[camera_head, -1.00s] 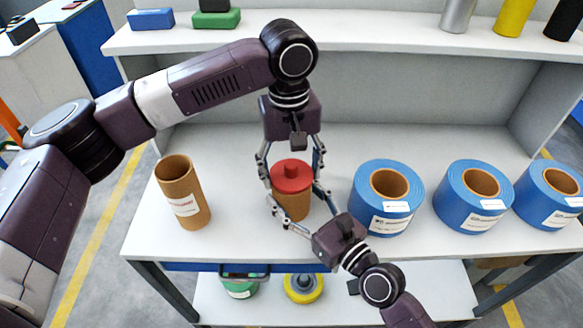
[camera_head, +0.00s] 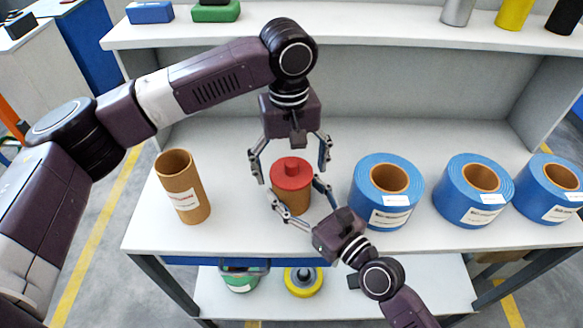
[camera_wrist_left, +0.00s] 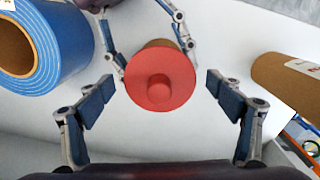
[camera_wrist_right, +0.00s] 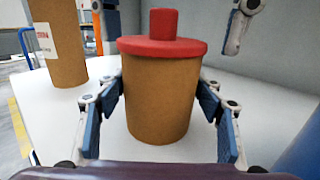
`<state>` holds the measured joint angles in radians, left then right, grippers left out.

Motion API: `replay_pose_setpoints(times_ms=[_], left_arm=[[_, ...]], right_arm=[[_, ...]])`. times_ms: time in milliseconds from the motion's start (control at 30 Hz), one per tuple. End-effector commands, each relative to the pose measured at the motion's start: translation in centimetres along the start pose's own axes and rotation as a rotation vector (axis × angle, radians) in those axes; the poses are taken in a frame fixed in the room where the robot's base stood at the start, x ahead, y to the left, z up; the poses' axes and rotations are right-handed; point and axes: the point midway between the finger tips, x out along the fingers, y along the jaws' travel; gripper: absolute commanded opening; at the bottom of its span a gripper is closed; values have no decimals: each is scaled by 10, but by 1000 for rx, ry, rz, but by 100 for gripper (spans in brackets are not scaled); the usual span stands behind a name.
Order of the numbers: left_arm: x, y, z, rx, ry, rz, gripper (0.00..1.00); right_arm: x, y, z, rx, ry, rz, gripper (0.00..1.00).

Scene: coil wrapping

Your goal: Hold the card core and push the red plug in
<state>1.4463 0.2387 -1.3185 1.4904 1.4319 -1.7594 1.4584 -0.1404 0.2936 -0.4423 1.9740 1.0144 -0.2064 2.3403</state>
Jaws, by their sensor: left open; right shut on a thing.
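A brown card core (camera_head: 291,200) stands upright on the white table, with the red plug (camera_head: 292,172) seated on its top, flange over the rim. The core (camera_wrist_right: 158,100) and plug (camera_wrist_right: 163,47) also show in the right wrist view. My right gripper (camera_head: 294,201) is shut on the core, one finger on each side. My left gripper (camera_head: 291,165) is open around the plug from the back, its fingers apart from it. In the left wrist view the plug (camera_wrist_left: 160,80) lies between the open fingers, with clear gaps on both sides.
A second card core (camera_head: 182,187) with a label stands at the left. Several blue coils (camera_head: 386,200) stand in a row at the right. A raised shelf (camera_head: 350,45) runs behind. A green tub and a yellow roll (camera_head: 303,283) sit on the lower shelf.

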Motion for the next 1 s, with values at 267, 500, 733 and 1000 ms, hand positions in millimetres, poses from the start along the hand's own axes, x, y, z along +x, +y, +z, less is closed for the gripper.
replay_pose_setpoints(times_ms=[267, 500, 733, 1000], left_arm=[[-48, 1, -1, 0, 3, 4, 85], [-95, 1, 0, 0, 2, 3, 85], [-116, 0, 0, 1, 0, 1, 85], [-118, 0, 0, 1, 0, 1, 85]], right_arm=[[0, 0, 0, 0, 0, 0, 36], [0, 0, 0, 0, 0, 0, 36], [0, 0, 0, 0, 0, 0, 36], [0, 0, 0, 0, 0, 0, 36]])
